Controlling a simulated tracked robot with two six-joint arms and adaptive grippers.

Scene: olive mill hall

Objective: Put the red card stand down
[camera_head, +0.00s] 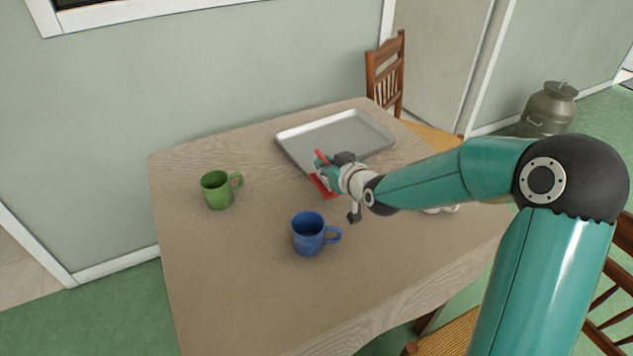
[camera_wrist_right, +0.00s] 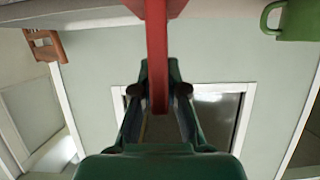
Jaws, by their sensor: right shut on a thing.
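My right gripper (camera_head: 325,170) comes in from the right over the table. It is shut on the red card stand (camera_head: 322,186), whose lower part shows below the fingers and whose upper tip shows above them. In the right wrist view, the red upright of the stand (camera_wrist_right: 157,45) runs between the two fingers (camera_wrist_right: 158,85), and its wider red part is at the top edge. The stand is near the front-left edge of the grey tray. I cannot tell whether its base touches the tabletop. My left gripper is not in view.
The wooden table (camera_head: 225,290) bears a metal tray (camera_head: 345,135) at the back, a green mug (camera_head: 216,190) at left and a blue mug (camera_head: 308,235) in front of the gripper. A white thing (camera_head: 442,209) is mostly hidden by my arm. The front-left tabletop is clear.

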